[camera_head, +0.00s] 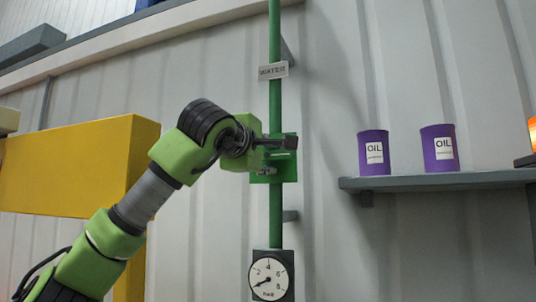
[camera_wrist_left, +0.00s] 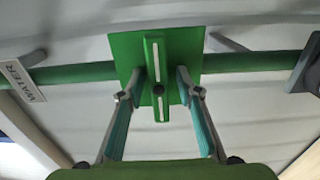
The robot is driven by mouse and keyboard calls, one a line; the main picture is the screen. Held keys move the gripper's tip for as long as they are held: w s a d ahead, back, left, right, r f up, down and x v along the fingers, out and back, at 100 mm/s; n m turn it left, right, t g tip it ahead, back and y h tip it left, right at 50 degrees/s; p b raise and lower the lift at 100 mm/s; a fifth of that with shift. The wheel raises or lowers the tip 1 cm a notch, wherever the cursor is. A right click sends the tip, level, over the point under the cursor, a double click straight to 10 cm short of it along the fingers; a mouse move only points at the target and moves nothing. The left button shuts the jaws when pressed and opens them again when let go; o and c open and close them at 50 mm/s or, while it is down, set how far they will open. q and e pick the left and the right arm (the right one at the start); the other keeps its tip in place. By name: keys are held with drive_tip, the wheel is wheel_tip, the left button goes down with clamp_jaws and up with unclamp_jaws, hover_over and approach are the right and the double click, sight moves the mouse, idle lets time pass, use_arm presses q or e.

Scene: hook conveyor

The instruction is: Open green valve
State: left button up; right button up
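The green valve sits on a green plate (camera_wrist_left: 128,48) on the green water pipe (camera_head: 276,215). In the left wrist view its bar handle (camera_wrist_left: 157,50) has a pale stripe and lies across the pipe. My left gripper (camera_head: 266,157) is at the valve in the head view and partly covers it. In the left wrist view the two fingers of the left gripper (camera_wrist_left: 160,80) are apart, one on each side of the handle, with gaps visible. Whether either finger touches the handle is not clear. My right gripper is not in view.
A WATER sign (camera_head: 273,71) hangs on the pipe above the valve, and a pressure gauge (camera_head: 269,279) is below. A shelf (camera_head: 430,183) at right holds two purple OIL cans (camera_head: 374,153). A yellow box-shaped block (camera_head: 65,165) stands behind my left arm.

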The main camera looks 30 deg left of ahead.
use_arm(q)
drive_tip(key=shift+c, duration=0.7)
clamp_jaws()
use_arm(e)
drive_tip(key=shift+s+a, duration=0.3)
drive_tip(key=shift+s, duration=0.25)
